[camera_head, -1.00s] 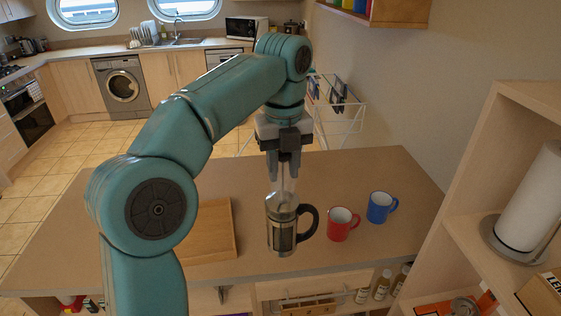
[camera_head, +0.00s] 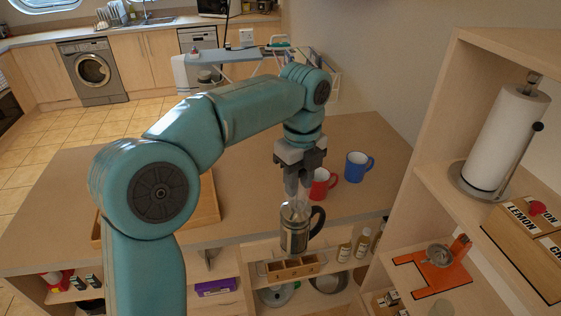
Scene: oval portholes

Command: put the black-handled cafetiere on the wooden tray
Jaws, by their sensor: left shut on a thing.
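The black-handled cafetiere (camera_head: 294,235) is a glass and metal pot with a black handle on its right. It hangs upright below my left gripper (camera_head: 298,188), whose fingers are shut on its top. In the picture it overlaps the counter's front edge; its height above the counter is hard to tell. The wooden tray (camera_head: 208,207) lies on the counter to the left, largely hidden behind my left arm. My right gripper is out of view.
A red mug (camera_head: 320,187) stands just behind the cafetiere, partly covered by the gripper. A blue mug (camera_head: 356,168) stands to its right. Shelving with a paper towel roll (camera_head: 507,138) rises at the right. Open shelves with bottles (camera_head: 361,244) lie below the counter edge.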

